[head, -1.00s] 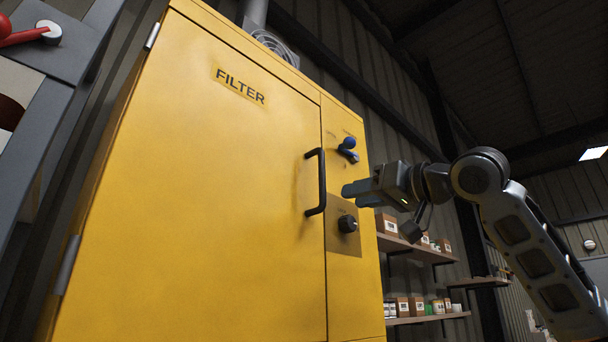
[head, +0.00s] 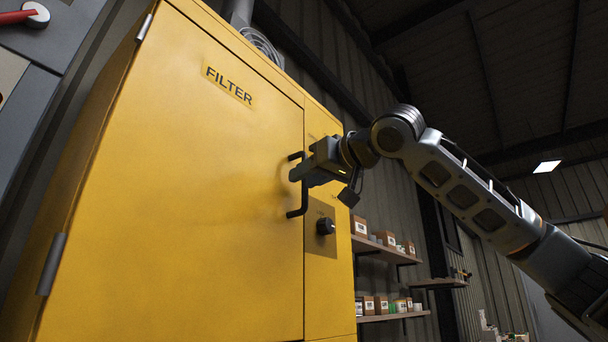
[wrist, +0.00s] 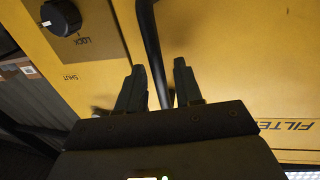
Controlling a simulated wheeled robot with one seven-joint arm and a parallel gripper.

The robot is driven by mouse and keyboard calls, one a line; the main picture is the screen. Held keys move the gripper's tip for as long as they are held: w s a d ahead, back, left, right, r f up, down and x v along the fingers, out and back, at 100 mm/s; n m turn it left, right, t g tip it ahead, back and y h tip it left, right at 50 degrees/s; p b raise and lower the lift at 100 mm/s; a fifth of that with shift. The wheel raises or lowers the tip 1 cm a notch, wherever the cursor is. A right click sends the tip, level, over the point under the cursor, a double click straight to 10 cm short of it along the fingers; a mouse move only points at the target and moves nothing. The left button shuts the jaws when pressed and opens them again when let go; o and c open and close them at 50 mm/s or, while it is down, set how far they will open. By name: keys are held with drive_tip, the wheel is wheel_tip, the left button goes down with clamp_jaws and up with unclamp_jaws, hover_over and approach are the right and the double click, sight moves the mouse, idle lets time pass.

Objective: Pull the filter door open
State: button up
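The yellow filter door (head: 180,190) fills much of the head view, marked FILTER, and looks flush with its cabinet. Its hinges are on the left. The black bar handle (head: 297,205) is upright near the right edge. My gripper (head: 294,175) is at the handle's upper part. In the wrist view, the handle (wrist: 150,40) runs between the two spread fingers of my gripper (wrist: 158,75), with a gap visible beside the right finger. The black lock knob (head: 325,226) is on a plate right of the door; the wrist view shows it near the words LOCK and SHUT.
Shelves (head: 385,254) with small boxes stand to the right of the cabinet. A grey unit (head: 30,60) with a red lever (head: 20,16) is at the upper left.

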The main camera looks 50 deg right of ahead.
drive_tip(key=shift+w+d, duration=0.1)
drive_tip(key=shift+w, duration=0.5)
clamp_jaws()
